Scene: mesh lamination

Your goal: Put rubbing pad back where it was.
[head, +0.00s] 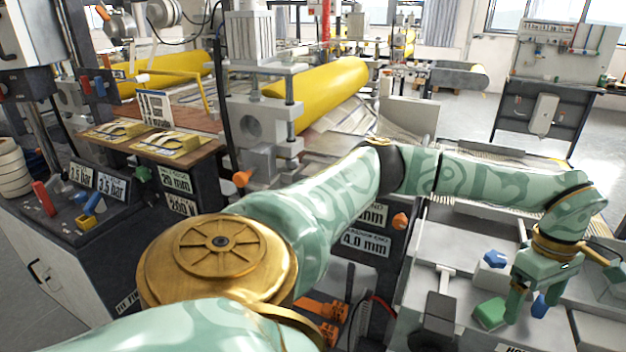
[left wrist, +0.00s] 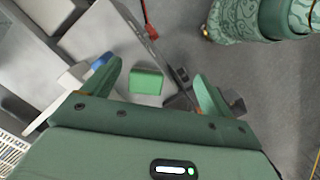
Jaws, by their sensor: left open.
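A green block (head: 490,313) lies on the grey machine top at the lower right. It may be the rubbing pad, but I cannot tell for sure. My left gripper (head: 531,303) is open, pointing down just right of the block in the head view. In the left wrist view the green block (left wrist: 146,83) shows between the two spread fingers of the left gripper (left wrist: 157,86), which do not appear to hold it. My right gripper is not in view.
Blue pieces (head: 495,258) (head: 540,306) lie near the green block. A grey T-shaped part (head: 441,305) stands left of it. Orange knobs (head: 400,221) and a rack with orange-handled tools (head: 322,310) lie further left. A yellow roll (head: 330,88) is at the back.

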